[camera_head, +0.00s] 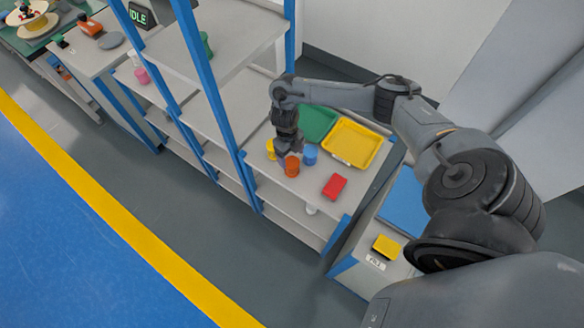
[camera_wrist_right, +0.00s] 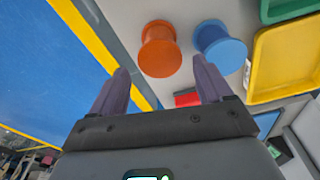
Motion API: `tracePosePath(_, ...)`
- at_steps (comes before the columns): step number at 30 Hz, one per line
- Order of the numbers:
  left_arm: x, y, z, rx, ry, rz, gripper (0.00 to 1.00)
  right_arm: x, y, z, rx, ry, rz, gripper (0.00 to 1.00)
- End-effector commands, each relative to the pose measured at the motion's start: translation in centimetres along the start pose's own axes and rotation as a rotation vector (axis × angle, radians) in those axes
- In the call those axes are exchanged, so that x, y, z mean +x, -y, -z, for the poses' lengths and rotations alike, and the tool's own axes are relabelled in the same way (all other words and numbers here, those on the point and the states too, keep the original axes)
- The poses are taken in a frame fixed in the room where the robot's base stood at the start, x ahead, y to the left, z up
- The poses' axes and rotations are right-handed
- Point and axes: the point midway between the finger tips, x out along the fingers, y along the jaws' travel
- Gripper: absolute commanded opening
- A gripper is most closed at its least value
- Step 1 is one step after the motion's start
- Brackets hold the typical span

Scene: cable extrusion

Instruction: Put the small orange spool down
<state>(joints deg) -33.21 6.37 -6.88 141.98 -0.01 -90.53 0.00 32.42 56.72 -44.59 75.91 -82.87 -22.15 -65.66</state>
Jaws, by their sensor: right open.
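The small orange spool (camera_head: 292,166) stands upright on the grey shelf top, and it also shows in the right wrist view (camera_wrist_right: 160,48). My right gripper (camera_head: 288,147) is just above and behind it in the head view. In the wrist view the right gripper's two fingers (camera_wrist_right: 162,82) are spread wide with nothing between them, and the spool shows beyond their tips, apart from them. My left gripper is not in the head view.
A blue spool (camera_head: 310,154) stands close to the right of the orange one, and a yellow spool (camera_head: 271,149) to its left. A red block (camera_head: 334,186) lies nearer the shelf's front. A green tray (camera_head: 318,124) and a yellow tray (camera_head: 352,143) lie behind. Blue posts (camera_head: 222,120) rise at left.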

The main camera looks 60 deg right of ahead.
Motion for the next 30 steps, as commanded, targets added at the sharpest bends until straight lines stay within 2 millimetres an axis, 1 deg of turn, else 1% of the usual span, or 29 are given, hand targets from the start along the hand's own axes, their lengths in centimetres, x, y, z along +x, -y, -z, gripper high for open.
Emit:
tracePosePath(3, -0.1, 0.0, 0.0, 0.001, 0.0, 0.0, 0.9, 1.3, 0.0, 0.0, 0.001, -0.001, 0.0, 0.79)
tracePosePath(11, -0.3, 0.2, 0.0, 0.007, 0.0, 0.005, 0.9, 2.7, -0.1, 0.0, 0.001, 0.0, 0.0, 0.79)
tracePosePath(18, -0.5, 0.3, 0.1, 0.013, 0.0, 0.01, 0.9, 5.8, 0.0, 0.0, 0.003, 0.0, 0.0, 0.79)
tracePosePath(21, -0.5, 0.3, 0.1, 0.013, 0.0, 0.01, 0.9, 6.8, -0.1, 0.0, 0.001, 0.001, 0.0, 0.79)
tracePosePath(24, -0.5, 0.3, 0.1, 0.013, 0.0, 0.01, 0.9, 7.2, 0.0, 0.0, 0.002, 0.002, 0.001, 0.79)
tracePosePath(30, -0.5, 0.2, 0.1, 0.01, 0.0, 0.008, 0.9, 7.3, 0.0, 0.0, 0.002, 0.003, 0.001, 0.79)
